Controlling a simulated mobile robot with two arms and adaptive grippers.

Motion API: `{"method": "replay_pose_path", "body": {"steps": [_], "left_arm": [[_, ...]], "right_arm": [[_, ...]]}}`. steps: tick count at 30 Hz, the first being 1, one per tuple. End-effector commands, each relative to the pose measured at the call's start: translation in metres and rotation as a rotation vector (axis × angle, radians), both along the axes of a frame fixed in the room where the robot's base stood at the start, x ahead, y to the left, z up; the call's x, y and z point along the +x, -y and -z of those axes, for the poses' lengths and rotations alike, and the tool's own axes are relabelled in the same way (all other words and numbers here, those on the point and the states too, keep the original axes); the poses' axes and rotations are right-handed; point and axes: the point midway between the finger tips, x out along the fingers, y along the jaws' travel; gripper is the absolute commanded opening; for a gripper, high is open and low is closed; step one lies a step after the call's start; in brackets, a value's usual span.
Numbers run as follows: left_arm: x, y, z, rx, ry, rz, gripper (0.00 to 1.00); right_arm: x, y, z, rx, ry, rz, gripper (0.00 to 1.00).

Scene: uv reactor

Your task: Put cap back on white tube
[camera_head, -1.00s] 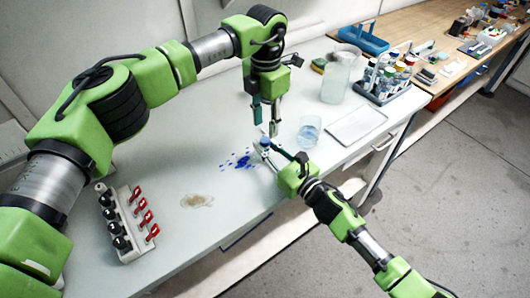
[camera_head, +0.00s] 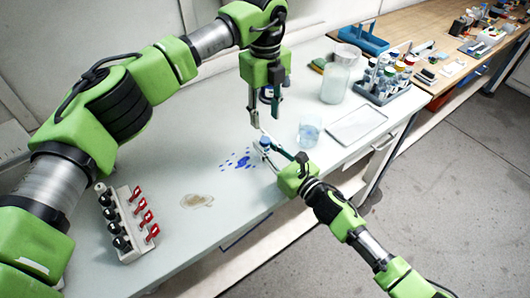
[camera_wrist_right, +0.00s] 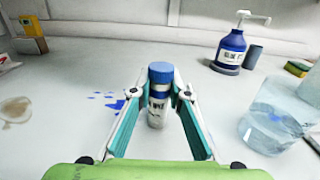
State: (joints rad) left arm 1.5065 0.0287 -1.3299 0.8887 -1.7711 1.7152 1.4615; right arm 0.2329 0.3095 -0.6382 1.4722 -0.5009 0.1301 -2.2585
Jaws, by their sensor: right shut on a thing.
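The white tube (camera_wrist_right: 157,106) stands upright between the fingers of my right gripper (camera_wrist_right: 158,92) in the right wrist view. A blue cap (camera_wrist_right: 160,73) sits on its top; I cannot tell whether it is fully seated. In the head view the right gripper (camera_head: 281,153) is shut around the tube, and the blue cap (camera_head: 265,142) shows at its fingertips. My left gripper (camera_head: 265,120) is above the cap, fingers pointing down and spread apart, with nothing visibly held.
A glass beaker (camera_head: 310,130) and a tray (camera_head: 357,124) are right of the tube. A blue pump bottle (camera_wrist_right: 230,49) stands behind. A tube rack (camera_head: 385,82) is at the back right. Blue spots (camera_head: 243,161) and a brown stain (camera_head: 196,201) lie left, near a switch strip (camera_head: 124,226).

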Motion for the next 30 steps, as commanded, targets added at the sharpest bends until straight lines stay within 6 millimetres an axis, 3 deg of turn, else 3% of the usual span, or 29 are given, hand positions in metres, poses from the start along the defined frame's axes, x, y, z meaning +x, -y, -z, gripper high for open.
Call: {"method": "replay_pose_path", "body": {"steps": [13,24,30], "left_arm": [[0.0,0.0,0.007,0.0,-0.001,-0.006,0.35],[0.0,0.0,0.06,0.0,-0.001,-0.006,0.35],[0.0,0.0,0.077,0.0,0.001,-0.005,0.35]], "right_arm": [[0.0,0.0,0.0,0.0,0.0,0.0,0.0],[0.0,0.0,0.0,0.0,0.0,0.0,0.0],[0.0,0.0,0.0,0.0,0.0,0.0,0.0]]}}
